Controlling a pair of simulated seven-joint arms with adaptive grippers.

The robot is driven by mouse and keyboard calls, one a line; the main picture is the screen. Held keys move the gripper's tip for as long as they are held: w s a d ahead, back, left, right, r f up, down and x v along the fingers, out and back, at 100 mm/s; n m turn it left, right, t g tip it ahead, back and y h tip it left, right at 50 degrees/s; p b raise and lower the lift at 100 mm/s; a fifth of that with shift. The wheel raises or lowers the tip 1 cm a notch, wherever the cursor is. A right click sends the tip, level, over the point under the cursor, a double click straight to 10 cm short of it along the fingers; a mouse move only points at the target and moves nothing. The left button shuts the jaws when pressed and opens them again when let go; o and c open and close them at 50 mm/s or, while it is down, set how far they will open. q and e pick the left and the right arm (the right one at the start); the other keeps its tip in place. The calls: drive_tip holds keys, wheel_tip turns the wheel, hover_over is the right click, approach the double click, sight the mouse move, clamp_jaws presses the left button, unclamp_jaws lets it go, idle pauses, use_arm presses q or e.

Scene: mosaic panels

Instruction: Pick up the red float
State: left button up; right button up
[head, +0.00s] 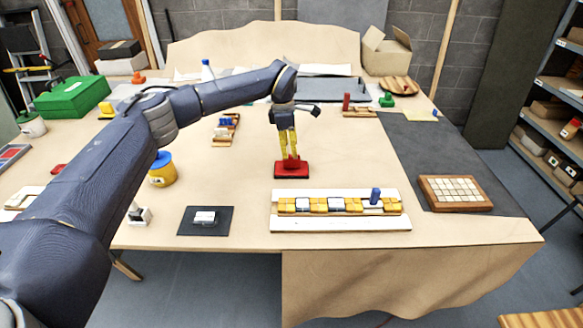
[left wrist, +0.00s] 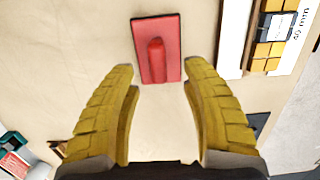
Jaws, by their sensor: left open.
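The red float (head: 292,171) is a flat red rectangular plate with a raised red handle, lying on the table near its middle. In the left wrist view the red float (left wrist: 170,65) lies just beyond the fingertips, its handle roughly centred between them. My left gripper (head: 290,155) points down over the float, with yellow fingers. In the left wrist view the left gripper (left wrist: 160,78) has its fingers spread apart with nothing between them. In the head view the fingers partly cover the handle. My right gripper is not in view.
A white rail board (head: 340,224) with yellow and white tiles and a blue peg lies in front of the float. A dark pad (head: 188,222) and a yellow bucket (head: 162,175) are to the left. A tiled wooden panel (head: 455,193) lies at the right.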

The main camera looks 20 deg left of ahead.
sight(291, 155)
use_arm(q)
drive_tip(key=shift+w+d+f, duration=0.1)
drive_tip(key=shift+w+f, duration=0.05)
drive_tip(key=shift+f, duration=0.85)
drive_tip(key=shift+w+d+f, duration=0.1)
drive_tip(key=shift+f, duration=0.9)
drive_tip(key=shift+o, duration=0.3)
clamp_jaws()
